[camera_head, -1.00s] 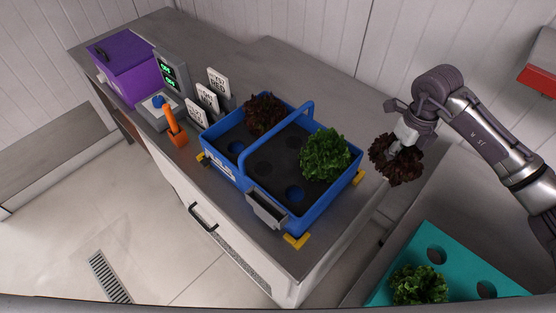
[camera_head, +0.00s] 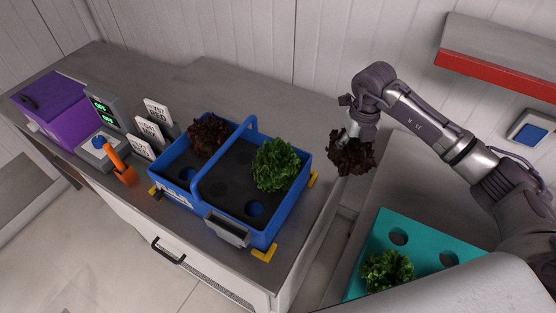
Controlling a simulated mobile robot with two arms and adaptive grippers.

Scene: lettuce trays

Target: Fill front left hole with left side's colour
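A blue tray (camera_head: 277,222) with a carry handle and a dark insert stands on the counter. A dark red lettuce (camera_head: 208,134) sits in its back left part. A green lettuce (camera_head: 275,165) sits in its right part. An empty hole (camera_head: 187,174) shows at the front left and another empty hole (camera_head: 255,209) at the front right. My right gripper (camera_head: 352,138) is shut on a second dark red lettuce (camera_head: 351,156), held in the air right of the blue tray. The leaves hide its fingertips. My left gripper is not in view.
A teal tray (camera_head: 424,240) at the lower right holds a green lettuce (camera_head: 387,270) and has empty holes. Left of the blue tray are label cards (camera_head: 158,117), an orange-handled tool (camera_head: 120,165), a scale (camera_head: 98,147) and a purple box (camera_head: 60,115). Yellow corner markers (camera_head: 264,254) surround the blue tray.

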